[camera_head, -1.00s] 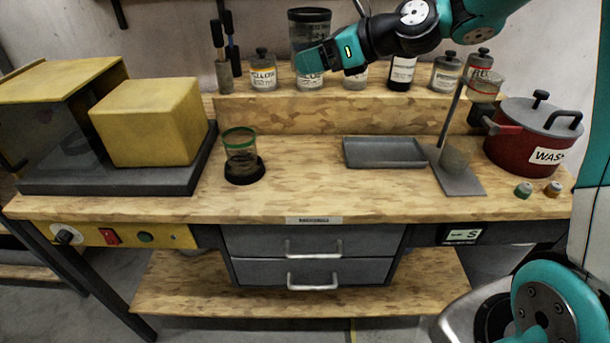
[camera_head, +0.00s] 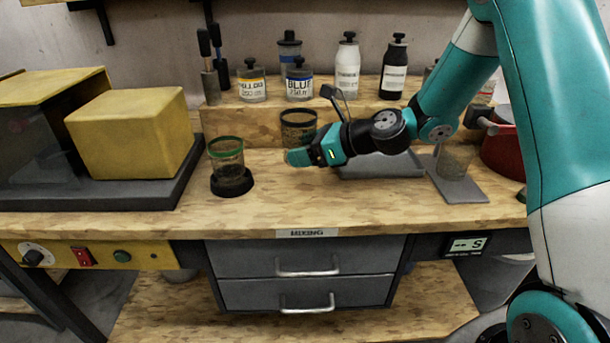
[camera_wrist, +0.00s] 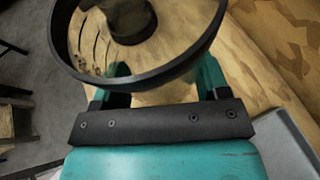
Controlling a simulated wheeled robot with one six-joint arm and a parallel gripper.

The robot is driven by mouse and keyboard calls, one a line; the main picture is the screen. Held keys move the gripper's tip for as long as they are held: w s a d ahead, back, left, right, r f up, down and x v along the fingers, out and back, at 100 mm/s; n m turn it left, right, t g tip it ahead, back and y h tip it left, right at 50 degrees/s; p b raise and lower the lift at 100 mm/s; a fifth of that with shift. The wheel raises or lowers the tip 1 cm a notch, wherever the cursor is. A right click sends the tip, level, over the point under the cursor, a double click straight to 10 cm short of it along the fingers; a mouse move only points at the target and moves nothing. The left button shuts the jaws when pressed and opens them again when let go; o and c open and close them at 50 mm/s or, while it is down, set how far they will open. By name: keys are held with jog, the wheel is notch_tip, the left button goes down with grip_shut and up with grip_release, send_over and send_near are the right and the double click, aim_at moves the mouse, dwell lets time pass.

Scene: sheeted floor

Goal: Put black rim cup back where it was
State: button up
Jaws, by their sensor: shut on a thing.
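The black rim cup (camera_head: 298,131) is a clear cup with a dark rim. In the head view it stands upright in front of the raised shelf's face, behind my gripper (camera_head: 300,157). Its base is partly hidden by my gripper, so I cannot tell whether it touches the bench. In the wrist view the black rim (camera_wrist: 165,75) fills the top, between the fingers of my gripper (camera_wrist: 160,88), which is shut on the cup. A dark round shape shows through the cup. A green rim cup (camera_head: 228,160) stands on a black round base (camera_head: 232,183) to the left.
Several bottles and jars stand on the raised shelf (camera_head: 265,124) behind. A grey tray (camera_head: 380,165) lies right of my gripper, partly under my arm. A grey stand plate (camera_head: 458,186) and red pot (camera_head: 500,150) are farther right. The front bench strip (camera_head: 330,210) is clear.

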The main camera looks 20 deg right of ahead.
aim_at(307, 184)
jog(key=shift+f, duration=2.95)
jog(key=shift+f+b, duration=0.15)
jog(key=shift+b, duration=0.15)
jog(key=o, duration=1.2)
jog(key=shift+s+d+r, duration=0.1)
jog(key=shift+d+r, duration=0.15)
jog(key=v, duration=0.7)
jog(key=shift+a, duration=0.1)
